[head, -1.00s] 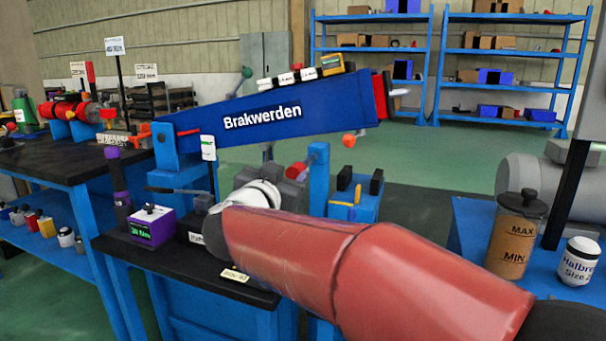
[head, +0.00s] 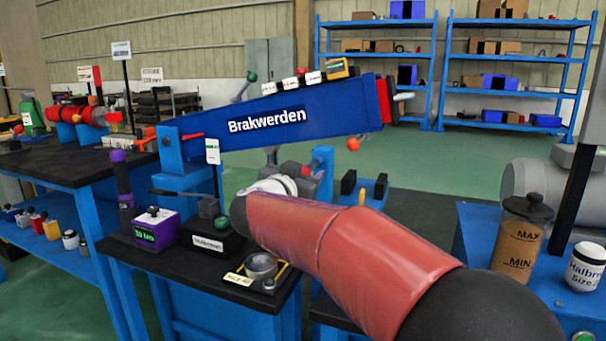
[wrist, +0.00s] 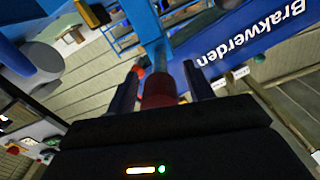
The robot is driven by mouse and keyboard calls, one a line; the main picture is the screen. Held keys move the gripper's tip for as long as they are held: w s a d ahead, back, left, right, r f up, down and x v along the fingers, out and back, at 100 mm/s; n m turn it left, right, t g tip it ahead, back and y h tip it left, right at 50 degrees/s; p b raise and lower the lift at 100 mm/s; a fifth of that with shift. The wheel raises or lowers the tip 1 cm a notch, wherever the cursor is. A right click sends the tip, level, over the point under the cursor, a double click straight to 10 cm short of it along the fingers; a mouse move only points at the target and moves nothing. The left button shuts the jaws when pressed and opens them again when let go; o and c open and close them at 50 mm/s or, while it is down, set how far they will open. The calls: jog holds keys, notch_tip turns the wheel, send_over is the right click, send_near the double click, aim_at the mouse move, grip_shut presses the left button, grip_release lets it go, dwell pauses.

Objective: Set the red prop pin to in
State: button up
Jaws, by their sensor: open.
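A red cylinder, seemingly the red prop pin (wrist: 160,90), shows in the wrist view between the two fingers of my gripper (wrist: 160,82). The fingers are apart, one on each side of it, and I cannot tell whether they touch it. A grey-blue post (wrist: 154,52) rises beyond it. In the head view the blue post (head: 323,165) stands under the blue Brakwerden boom (head: 280,122), just right of my wrist.
The black bench top (head: 215,272) holds a purple box (head: 153,230), a labelled black block (head: 210,240) and a round metal cup (head: 262,268). A blue bench at right carries a brown jar (head: 518,236) and a white jar (head: 586,270). An orange ball (head: 352,145) hangs under the boom.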

aim_at(310, 167)
grip_shut()
jog(key=p+x, duration=0.1)
jog(key=x, duration=0.1)
jog(key=p+x, duration=0.1)
jog(key=p, duration=0.1)
jog(key=shift+w+d+r, duration=0.15)
jog(key=shift+w+r, duration=0.1)
jog(key=shift+w, duration=0.1)
jog(key=shift+w+d+f, duration=0.1)
jog(key=shift+w+f, duration=0.1)
jog(key=shift+w, duration=0.15)
grip_release()
jog(key=shift+s, duration=0.1)
